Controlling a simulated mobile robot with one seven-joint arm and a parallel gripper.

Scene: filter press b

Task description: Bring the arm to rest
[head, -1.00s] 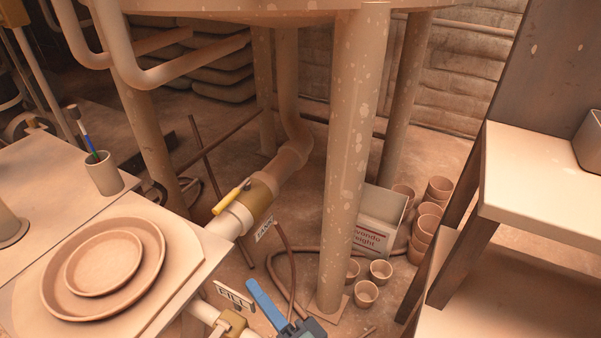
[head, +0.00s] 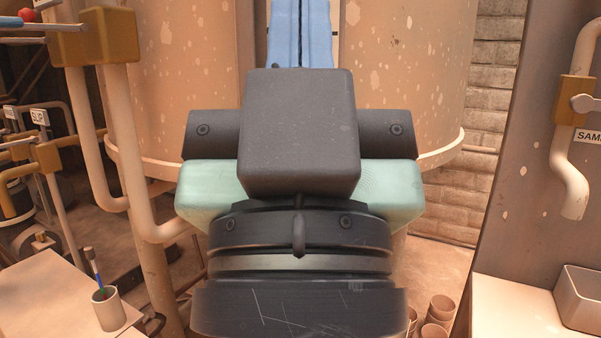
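My gripper (head: 300,28) is raised in front of the large speckled tank in the head view, seen from behind. Its two blue fingers point up and lie side by side with only a thin line between them. They look shut, and nothing shows between them. The tips run to the top edge of the picture. The dark grey and pale green wrist fills the middle and hides much of the tank and the floor below.
The speckled tank (head: 420,60) stands behind my arm. Pipes with brass valves (head: 107,35) run at the left. A pale shelf with a grey bin (head: 583,298) and a sample tap (head: 575,100) are at the right.

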